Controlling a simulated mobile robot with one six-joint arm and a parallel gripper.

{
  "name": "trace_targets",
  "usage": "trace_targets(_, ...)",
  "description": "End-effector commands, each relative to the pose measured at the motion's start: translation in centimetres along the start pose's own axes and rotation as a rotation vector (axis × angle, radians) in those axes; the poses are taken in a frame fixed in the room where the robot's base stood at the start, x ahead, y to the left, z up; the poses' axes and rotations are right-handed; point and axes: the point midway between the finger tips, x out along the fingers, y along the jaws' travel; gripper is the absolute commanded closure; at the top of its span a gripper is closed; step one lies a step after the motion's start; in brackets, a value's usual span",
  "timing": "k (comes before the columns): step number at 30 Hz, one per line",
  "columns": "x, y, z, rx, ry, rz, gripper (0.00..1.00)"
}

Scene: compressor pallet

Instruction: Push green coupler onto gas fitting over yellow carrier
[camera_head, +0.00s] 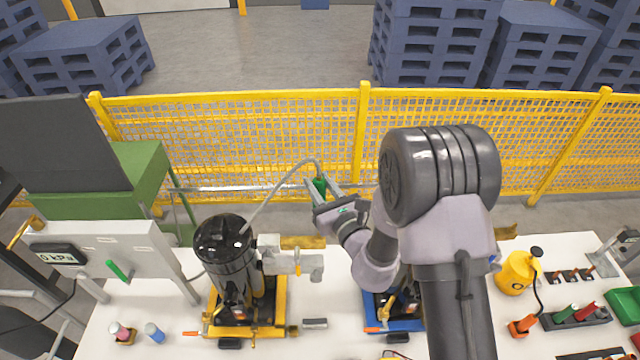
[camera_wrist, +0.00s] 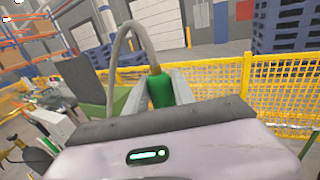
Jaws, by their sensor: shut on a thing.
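The green coupler (camera_head: 319,186) is between the fingers of my gripper (camera_head: 324,190), above and to the right of the black compressor (camera_head: 228,262). The coupler also shows in the wrist view (camera_wrist: 160,91), with a grey hose (camera_wrist: 126,30) rising from its end and looping over to the left. My gripper is shut on the coupler. The yellow carrier (camera_head: 268,330) holds the black compressor on the white table. A grey pipe fitting (camera_head: 295,263) sticks out to the right of that compressor. The coupler is apart from it, higher up in the picture.
A blue carrier (camera_head: 374,312) stands right of the yellow one, mostly behind my arm. A grey panel with a display (camera_head: 58,256) and another green handle (camera_head: 118,271) is at left. A yellow mesh fence (camera_head: 250,125) runs behind. A yellow canister (camera_head: 514,273) stands at right.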

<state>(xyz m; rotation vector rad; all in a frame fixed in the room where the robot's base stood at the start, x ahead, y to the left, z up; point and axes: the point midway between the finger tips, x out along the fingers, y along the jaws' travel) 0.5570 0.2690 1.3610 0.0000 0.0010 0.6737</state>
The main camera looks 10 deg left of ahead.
Motion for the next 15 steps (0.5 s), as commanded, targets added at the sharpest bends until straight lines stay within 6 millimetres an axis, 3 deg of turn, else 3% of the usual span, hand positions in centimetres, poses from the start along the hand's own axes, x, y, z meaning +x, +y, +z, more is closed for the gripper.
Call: trace_targets(15, 0.0, 0.0, -5.5, 0.0, -0.001, -0.001, 1.0)
